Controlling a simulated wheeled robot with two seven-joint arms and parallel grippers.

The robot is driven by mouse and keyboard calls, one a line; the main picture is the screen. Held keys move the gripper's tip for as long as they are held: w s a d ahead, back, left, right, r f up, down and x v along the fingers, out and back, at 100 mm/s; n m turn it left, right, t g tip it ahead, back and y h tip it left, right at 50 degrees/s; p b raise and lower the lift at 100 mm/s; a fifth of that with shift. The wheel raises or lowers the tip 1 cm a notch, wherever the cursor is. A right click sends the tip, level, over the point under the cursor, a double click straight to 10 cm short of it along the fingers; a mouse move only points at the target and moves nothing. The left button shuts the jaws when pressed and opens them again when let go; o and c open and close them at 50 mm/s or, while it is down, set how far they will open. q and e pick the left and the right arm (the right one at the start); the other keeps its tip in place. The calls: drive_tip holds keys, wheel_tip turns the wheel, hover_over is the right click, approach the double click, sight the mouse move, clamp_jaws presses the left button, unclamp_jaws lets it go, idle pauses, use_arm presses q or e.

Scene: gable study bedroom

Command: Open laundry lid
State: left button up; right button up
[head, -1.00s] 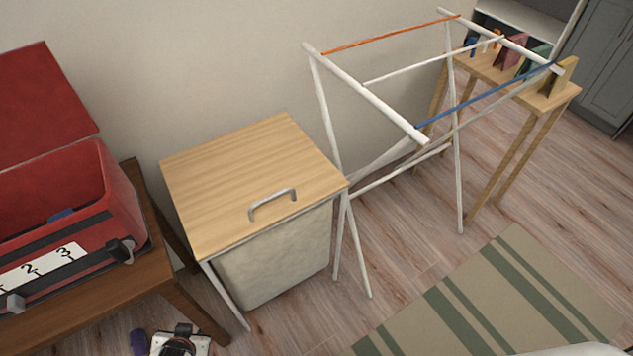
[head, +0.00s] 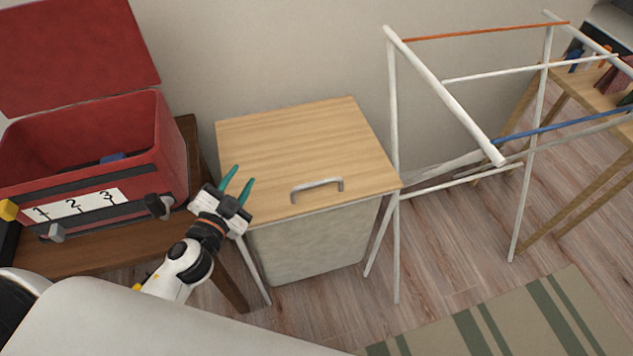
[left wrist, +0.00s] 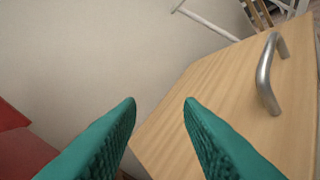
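The laundry hamper has a closed light wooden lid (head: 290,140) with a grey metal handle (head: 317,187) near its front edge. A pale fabric bag (head: 315,243) hangs under the lid. My left gripper (head: 240,180) has teal fingers, spread apart and empty, at the left front part of the lid. The handle is to its right, apart from it. In the left wrist view the lid (left wrist: 205,90) lies beyond the open fingers and the handle (left wrist: 268,75) is at the upper right. My right gripper is not in view.
An open red toolbox (head: 90,150) stands on a dark wooden table (head: 80,255) at the left, close to my left arm. A white drying rack (head: 445,95) stands right of the hamper. A striped rug (head: 510,325) lies on the floor at the lower right.

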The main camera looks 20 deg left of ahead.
sight(307, 187)
use_arm(q)
drive_tip(key=d+f+m+g+h, duration=0.1)
drive_tip(key=d+m+h, duration=0.1)
drive_tip(key=m+h, duration=0.1)
drive_tip(key=d+f+m+g+h, duration=0.1)
drive_tip(key=m+h, duration=0.2)
drive_tip(key=d+f+m+g+h, duration=0.1)
drive_tip(key=d+m+h, duration=0.1)
drive_tip(key=m+h, duration=0.1)
drive_tip(key=shift+s+d+f+m+g, duration=0.1)
drive_tip(key=shift+s+d+m+g, duration=0.15)
drive_tip(key=shift+d+m+g, duration=0.2)
drive_tip(key=shift+m+g, duration=0.45)
drive_tip(key=x, duration=1.2)
drive_tip(key=shift+s+d+f, duration=0.25)
clamp_jaws()
